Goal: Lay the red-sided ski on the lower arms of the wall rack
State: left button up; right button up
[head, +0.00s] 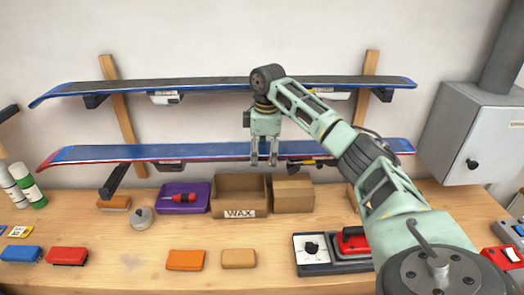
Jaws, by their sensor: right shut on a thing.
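The red-sided ski (190,152), blue on top with red along its edge, runs level across the lower part of the wall rack. My right gripper (265,162) comes down from above and is shut on the ski near its middle. The lower left rack arm (113,183) sticks out below the ski's left part; I cannot tell if they touch. The lower right rack arm is hidden behind my right arm. A second, blue-sided ski (190,85) lies on the upper arms (95,101). My left gripper is out of view.
On the bench (110,270) stand a WAX box (240,212), a smaller cardboard box (293,194), a purple tray (171,203) with a red tool, and several brushes and blocks. A grey wall cabinet (470,135) is at the right.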

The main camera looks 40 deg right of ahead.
aim_at(265, 149)
notch_tip(265, 149, down, 8)
jog(key=shift+w, duration=0.15)
dwell(0.6)
jog(key=shift+f, duration=0.25)
dwell(0.8)
jog(key=o, duration=1.6)
jog(key=shift+s+a, duration=0.1)
jog(key=shift+s, duration=0.1)
jog(key=shift+o, duration=0.3)
jog(key=r, duration=1.2)
jog(key=shift+s+d, duration=0.2)
jog(key=shift+s, duration=0.1)
